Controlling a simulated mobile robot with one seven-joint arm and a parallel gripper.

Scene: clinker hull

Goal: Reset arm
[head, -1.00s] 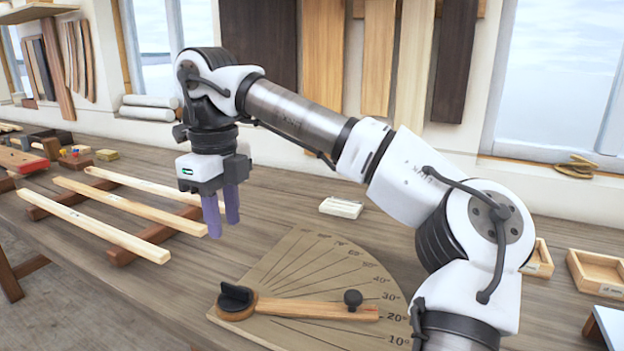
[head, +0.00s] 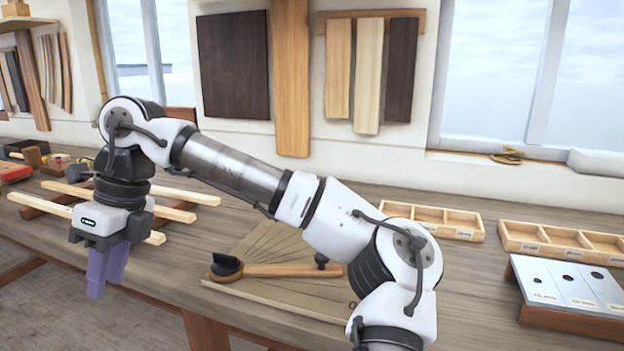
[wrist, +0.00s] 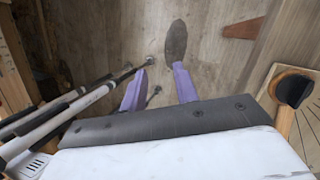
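My gripper (head: 106,269) hangs fingers down at the left of the head view, in front of the bench's front edge and the wooden strips. Its two purple fingers also show in the wrist view (wrist: 158,88), spread apart with bare floor visible between them. It is open and holds nothing. My arm stretches across the head view from the lower right to the upper left, bent down at the wrist.
The angle board (head: 265,292) with its wooden lever (head: 290,270) lies on the bench under my arm. Pale strips (head: 185,194) lie behind the gripper. Wooden trays (head: 436,221) and a sample board with holes (head: 565,310) stand at right. A dark oval thing (wrist: 176,42) shows on the floor.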

